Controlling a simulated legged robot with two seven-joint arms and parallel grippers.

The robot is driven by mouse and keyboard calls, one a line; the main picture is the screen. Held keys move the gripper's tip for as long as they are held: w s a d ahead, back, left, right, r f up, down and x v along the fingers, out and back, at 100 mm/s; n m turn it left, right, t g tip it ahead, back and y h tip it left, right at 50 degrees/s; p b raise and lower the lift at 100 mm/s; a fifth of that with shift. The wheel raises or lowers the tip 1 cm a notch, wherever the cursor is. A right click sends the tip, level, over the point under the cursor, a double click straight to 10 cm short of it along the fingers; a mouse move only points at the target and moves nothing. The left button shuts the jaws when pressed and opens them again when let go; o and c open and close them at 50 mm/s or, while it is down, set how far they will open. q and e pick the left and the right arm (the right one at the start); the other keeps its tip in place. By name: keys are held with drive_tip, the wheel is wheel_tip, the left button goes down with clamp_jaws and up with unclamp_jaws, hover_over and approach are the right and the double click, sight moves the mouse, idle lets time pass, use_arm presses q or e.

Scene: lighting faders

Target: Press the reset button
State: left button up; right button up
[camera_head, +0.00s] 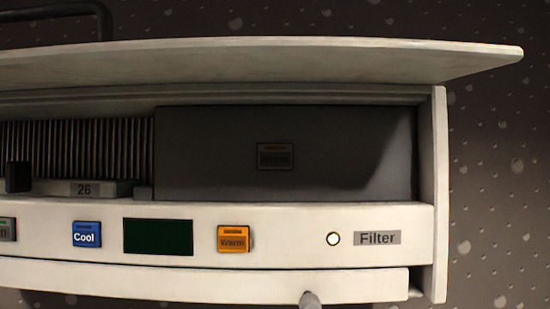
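A small dark rectangular button (275,160) with a faint orange-brown strip along its top sits in the middle of a dark recessed panel (360,140). Its lettering is too dark to read, so I cannot tell whether it is the reset button. No button in view carries a readable reset label. I see neither of my grippers in the head view. A small grey rounded tip (309,300) shows at the bottom edge; I cannot tell what it belongs to.
A raised cream lid (270,62) spans above the recess. The front strip holds a blue Cool button (87,235), a dark green display (158,237), an orange Warm button (234,239) and a lit round lamp (333,239) beside a Filter label (377,238). A black slider (18,177) stands left.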

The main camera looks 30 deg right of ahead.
clamp_jaws()
idle(1.5)
